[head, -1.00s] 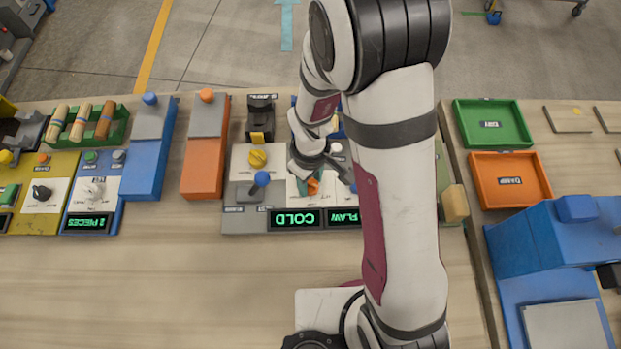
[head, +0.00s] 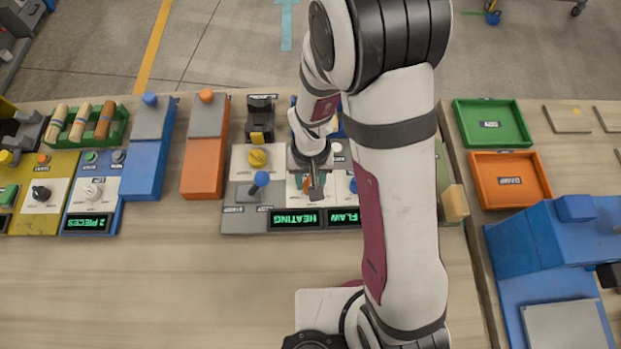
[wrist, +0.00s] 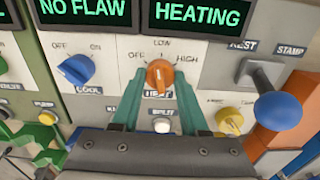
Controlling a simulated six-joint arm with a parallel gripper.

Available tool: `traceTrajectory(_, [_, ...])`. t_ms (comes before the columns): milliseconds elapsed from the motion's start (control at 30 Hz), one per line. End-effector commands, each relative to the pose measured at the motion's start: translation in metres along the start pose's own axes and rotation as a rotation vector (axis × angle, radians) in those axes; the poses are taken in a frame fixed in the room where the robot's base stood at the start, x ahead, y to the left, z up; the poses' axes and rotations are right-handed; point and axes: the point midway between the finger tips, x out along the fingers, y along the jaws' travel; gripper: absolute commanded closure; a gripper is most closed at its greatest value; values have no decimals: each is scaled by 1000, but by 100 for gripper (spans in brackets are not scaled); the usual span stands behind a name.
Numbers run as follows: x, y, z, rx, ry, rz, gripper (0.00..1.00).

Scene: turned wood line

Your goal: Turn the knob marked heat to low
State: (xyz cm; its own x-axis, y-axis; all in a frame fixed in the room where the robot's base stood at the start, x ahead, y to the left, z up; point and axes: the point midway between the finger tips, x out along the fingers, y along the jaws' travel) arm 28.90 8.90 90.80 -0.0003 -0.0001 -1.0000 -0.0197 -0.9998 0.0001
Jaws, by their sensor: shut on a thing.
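The orange heat knob (wrist: 159,74) sits on a white panel in the wrist view, with OFF at its left, LOW above and HIGH at its right. Its ridge stands roughly upright, in line with LOW. My gripper (wrist: 158,82) has its teal fingers on both sides of the knob and is shut on it. The HEAT label below is partly covered. The display (wrist: 203,15) above reads HEATING; it also shows in the head view (head: 296,220). In the head view my gripper (head: 314,186) partly hides the knob (head: 306,183).
A blue-tipped lever (wrist: 277,110) and a yellow knob (wrist: 229,121) stand close on the right. The bench front (head: 180,290) is clear.

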Motion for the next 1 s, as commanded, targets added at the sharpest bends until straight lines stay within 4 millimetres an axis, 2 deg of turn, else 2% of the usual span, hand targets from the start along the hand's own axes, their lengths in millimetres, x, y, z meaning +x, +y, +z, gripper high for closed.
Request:
traceTrajectory(400, [-1,0,0,179,0,0,100])
traceTrajectory(967, [-1,0,0,206,0,0,100])
traceTrajectory(1000, [-1,0,0,206,0,0,53])
